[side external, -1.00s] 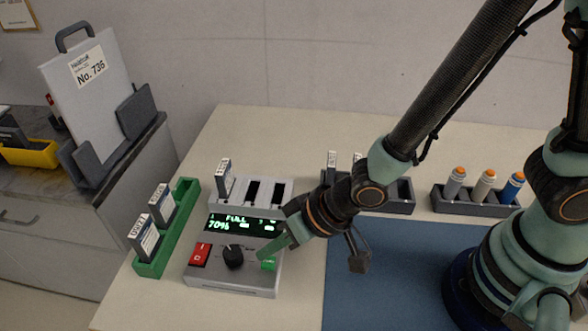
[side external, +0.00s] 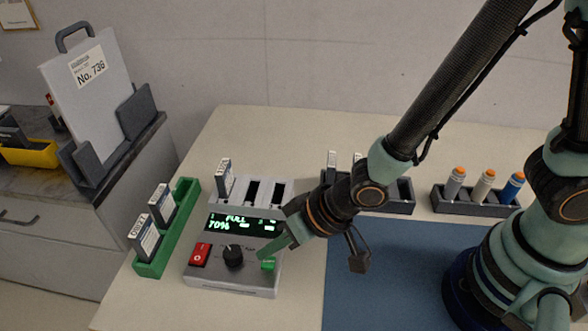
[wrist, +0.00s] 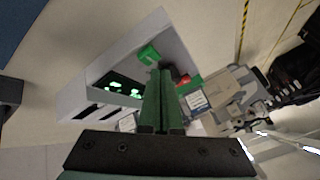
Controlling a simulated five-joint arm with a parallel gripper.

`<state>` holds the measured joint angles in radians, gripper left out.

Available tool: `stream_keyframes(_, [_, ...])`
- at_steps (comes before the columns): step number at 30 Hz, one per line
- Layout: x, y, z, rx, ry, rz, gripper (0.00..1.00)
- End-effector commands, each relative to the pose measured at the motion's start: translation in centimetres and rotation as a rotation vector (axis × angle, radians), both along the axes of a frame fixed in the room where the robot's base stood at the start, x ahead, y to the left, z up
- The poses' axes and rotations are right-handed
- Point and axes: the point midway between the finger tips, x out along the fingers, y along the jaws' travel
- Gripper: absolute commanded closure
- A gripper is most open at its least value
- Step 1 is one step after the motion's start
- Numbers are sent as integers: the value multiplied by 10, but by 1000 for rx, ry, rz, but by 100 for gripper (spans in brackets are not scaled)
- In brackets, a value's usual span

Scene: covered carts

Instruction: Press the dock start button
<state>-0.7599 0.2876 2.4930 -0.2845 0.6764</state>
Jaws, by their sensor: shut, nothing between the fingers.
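The dock is a grey box (side external: 232,284) with slots at the back and a lit display (side external: 240,224) reading "FULL" and 70%. Its front panel has a red switch (side external: 200,254), a black knob (side external: 233,256) and a green button (side external: 268,264) at the right. My gripper (side external: 261,256) is shut and empty, its green fingers pointing down-left with the tips just above and beside the green button. In the wrist view the closed fingers (wrist: 158,72) end close to the green button (wrist: 148,54). I cannot tell whether they touch it.
One battery-like block (side external: 224,178) stands in the dock's left slot. A green rack (side external: 150,268) with two blocks is at the left. A dark rack (side external: 402,208) and a marker holder (side external: 475,210) stand behind a blue mat (side external: 390,285). The table behind is clear.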

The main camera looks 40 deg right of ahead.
Motion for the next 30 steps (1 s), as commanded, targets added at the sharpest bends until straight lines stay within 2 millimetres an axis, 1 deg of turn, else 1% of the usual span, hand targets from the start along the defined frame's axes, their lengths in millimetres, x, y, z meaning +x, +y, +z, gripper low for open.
stream_keyframes(20, [0,0,0,0,0,0,100])
stream_keyframes(30, [-2,2,-9,2,2,2,100])
